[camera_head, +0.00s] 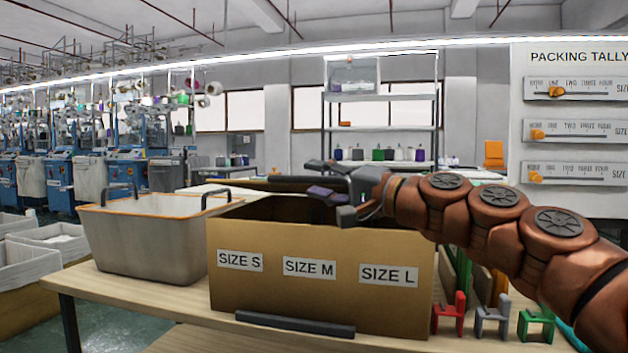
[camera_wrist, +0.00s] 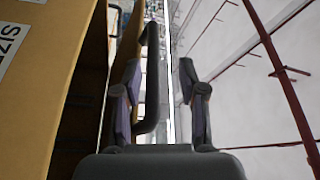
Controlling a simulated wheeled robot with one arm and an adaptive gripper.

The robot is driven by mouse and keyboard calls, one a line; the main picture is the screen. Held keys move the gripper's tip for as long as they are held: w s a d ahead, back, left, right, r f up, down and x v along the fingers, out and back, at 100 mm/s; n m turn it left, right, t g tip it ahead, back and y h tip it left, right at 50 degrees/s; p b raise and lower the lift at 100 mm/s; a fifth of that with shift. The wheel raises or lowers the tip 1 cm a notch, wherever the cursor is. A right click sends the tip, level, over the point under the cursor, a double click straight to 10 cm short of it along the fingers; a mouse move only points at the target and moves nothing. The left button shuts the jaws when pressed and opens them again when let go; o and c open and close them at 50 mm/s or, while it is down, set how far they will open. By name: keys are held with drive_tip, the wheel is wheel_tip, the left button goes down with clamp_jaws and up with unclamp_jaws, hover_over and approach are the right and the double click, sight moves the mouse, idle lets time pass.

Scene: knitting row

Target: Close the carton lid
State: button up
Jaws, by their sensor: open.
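The cardboard carton (camera_head: 320,300) stands on the table with its front labelled SIZE S, SIZE M and SIZE L. Its top is open and the inside is dark. A dark handle bar (camera_head: 300,181) shows above the carton's back edge, apparently on the lid; most of the lid is hidden or seen edge-on. My gripper (camera_head: 328,183) is open above the carton opening, close to this bar. In the wrist view the handle bar (camera_wrist: 151,80) lies between the open fingers of my gripper (camera_wrist: 160,70), nearer the left finger. I cannot tell whether they touch. The carton (camera_wrist: 40,90) fills that view's left side.
A grey tub (camera_head: 150,240) with dark handles stands left of the carton. A dark bar (camera_head: 295,325) lies at the carton's front foot. Red (camera_head: 449,315), grey (camera_head: 493,317) and green (camera_head: 537,325) pieces stand to the right. A tally board (camera_head: 575,120) is at right.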

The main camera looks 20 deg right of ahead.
drive_tip(key=f+b+v, duration=0.1)
drive_tip(key=v, duration=0.5)
drive_tip(key=shift+d, duration=0.4)
idle(0.3)
idle(0.4)
